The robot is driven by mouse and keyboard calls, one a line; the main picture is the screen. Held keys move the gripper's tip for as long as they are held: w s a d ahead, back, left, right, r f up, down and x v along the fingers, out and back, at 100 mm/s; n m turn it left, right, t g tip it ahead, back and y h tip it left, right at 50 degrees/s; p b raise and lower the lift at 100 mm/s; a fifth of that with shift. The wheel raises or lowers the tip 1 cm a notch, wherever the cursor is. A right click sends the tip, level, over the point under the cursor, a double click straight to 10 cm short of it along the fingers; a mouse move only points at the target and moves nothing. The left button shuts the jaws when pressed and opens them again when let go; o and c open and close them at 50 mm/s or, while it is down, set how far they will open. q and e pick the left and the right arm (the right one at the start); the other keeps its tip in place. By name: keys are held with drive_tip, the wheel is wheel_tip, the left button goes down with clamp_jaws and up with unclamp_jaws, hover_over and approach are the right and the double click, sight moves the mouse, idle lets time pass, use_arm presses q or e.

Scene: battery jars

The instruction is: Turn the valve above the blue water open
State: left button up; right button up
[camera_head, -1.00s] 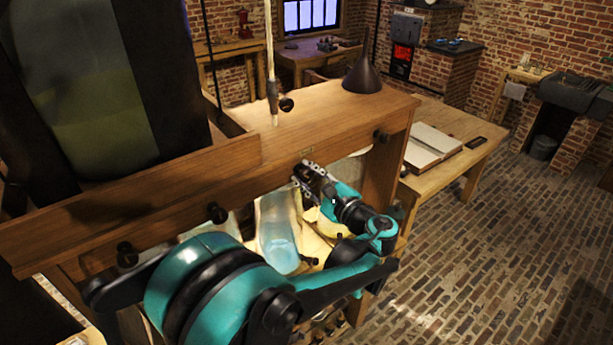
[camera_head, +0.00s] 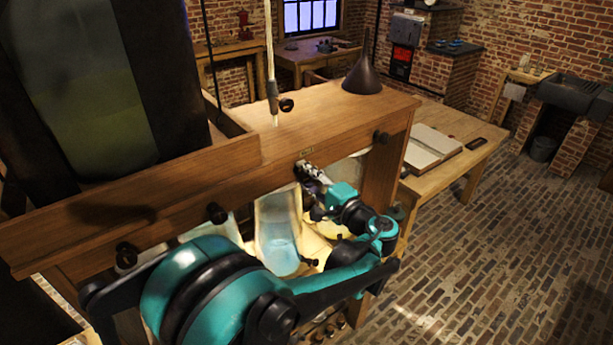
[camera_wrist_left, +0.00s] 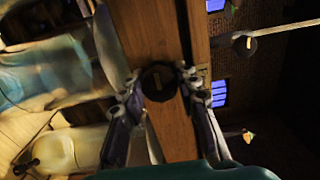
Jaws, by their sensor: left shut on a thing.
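A wooden bench frame has several dark round knobs along its front board. A glass jar of pale blue water (camera_head: 277,235) stands below the board and also shows in the wrist view (camera_wrist_left: 40,78). My left gripper (camera_head: 306,170) is at the board just above and right of this jar. In the head view that knob is hidden behind the fingers. My right gripper is not in view.
Other knobs on the board are at the left (camera_head: 127,254), left of the gripper (camera_head: 217,212) and at the right (camera_head: 380,137). A dark funnel (camera_head: 362,75) stands on top near a hanging tube (camera_head: 271,60). A side table (camera_head: 465,162) carries an open book.

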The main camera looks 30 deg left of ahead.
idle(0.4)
use_arm(q)
drive_tip(key=o, duration=1.2)
drive_tip(key=shift+c, duration=0.2)
